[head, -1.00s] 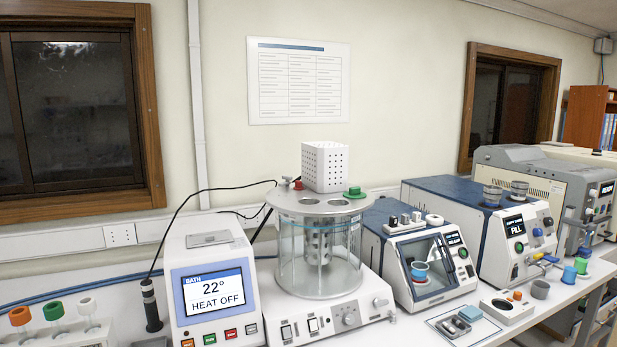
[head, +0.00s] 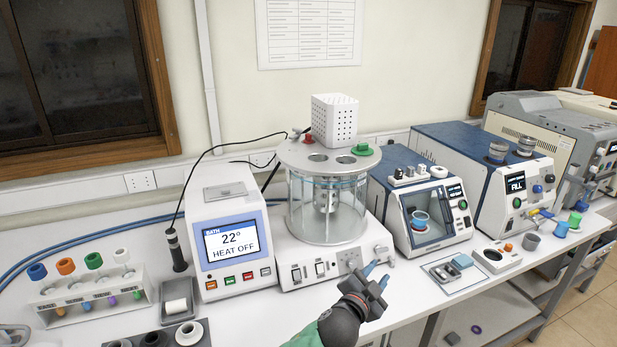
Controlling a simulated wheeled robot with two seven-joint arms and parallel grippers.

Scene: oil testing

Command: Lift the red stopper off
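The red stopper (head: 296,134) sits on the round grey lid (head: 330,160) of the glass bath, at the lid's back left, beside the white perforated box (head: 334,119). A green stopper (head: 362,149) sits at the lid's right side. Two open round holes show in the lid between them. My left gripper (head: 377,275) is low in front of the bath's white base, at its right front corner. Its two blue-tipped fingers are apart with nothing seen between them. It is well below the red stopper and to its right, touching neither stopper. My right gripper is out of view.
The bath controller with its screen (head: 231,242) stands left of the bath, with a black cable behind. A white rack (head: 95,301) of capped tubes is at far left. A blue-topped tester (head: 420,205) stands close on the right.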

